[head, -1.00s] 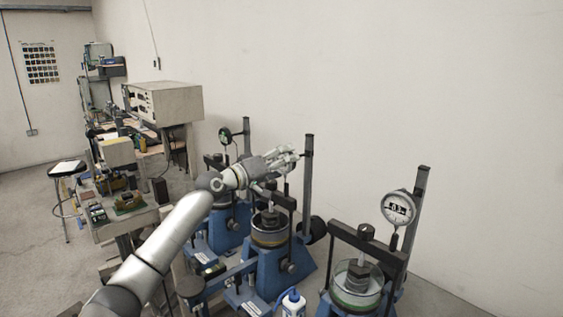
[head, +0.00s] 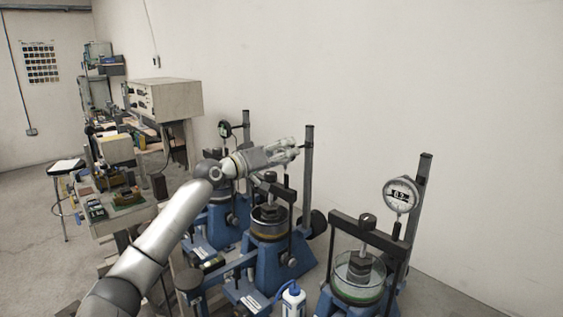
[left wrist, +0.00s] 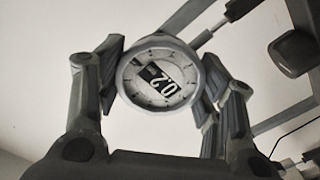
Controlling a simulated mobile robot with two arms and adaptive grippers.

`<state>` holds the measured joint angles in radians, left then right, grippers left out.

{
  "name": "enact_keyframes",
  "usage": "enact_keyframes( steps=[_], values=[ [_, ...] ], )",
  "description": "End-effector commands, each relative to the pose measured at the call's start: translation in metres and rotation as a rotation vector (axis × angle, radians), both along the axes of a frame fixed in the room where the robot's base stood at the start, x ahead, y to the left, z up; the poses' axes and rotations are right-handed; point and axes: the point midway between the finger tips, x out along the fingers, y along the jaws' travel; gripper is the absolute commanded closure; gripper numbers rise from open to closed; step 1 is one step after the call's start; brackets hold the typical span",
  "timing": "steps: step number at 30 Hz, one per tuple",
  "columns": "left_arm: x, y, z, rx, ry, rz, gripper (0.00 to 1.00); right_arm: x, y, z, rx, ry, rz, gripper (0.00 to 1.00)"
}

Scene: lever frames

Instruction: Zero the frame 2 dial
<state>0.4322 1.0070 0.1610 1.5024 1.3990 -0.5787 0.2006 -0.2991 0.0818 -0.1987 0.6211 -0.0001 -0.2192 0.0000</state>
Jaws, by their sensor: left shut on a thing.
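The middle lever frame (head: 275,262) is blue, with a dark upright post and a ring cell under its beam. My left gripper (head: 290,150) is at the top of this frame, beside the post, and hides its dial in the head view. My right gripper is out of view.
A nearer frame (head: 340,300) with a white dial (head: 401,195) stands at the right. A farther frame (head: 218,225) with a small dark dial (head: 225,129) stands behind. A white bottle (head: 293,302) stands at the front. A cluttered bench is at the left.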

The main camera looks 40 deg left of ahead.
Motion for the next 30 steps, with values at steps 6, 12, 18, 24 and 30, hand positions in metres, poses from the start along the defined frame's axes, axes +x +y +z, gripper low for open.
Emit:
enact_keyframes(
  steps=[6, 12, 18, 24, 30],
  values=[
    [0.0, 0.0, -0.005, 0.197, -0.022, 0.002, 0.62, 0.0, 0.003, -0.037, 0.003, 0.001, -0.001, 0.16],
    [0.0, 0.001, -0.004, 0.387, -0.037, 0.002, 0.62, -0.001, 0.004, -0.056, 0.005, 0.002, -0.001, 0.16],
    [0.0, 0.001, -0.003, 0.576, -0.05, 0.002, 0.62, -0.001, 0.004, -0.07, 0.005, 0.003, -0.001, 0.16],
    [0.0, 0.0, -0.002, 0.754, -0.066, 0.002, 0.63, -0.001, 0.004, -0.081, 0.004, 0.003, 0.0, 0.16],
    [0.0, 0.0, -0.001, 0.903, -0.078, 0.001, 0.63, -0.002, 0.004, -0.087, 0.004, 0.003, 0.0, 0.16]
  ],
)
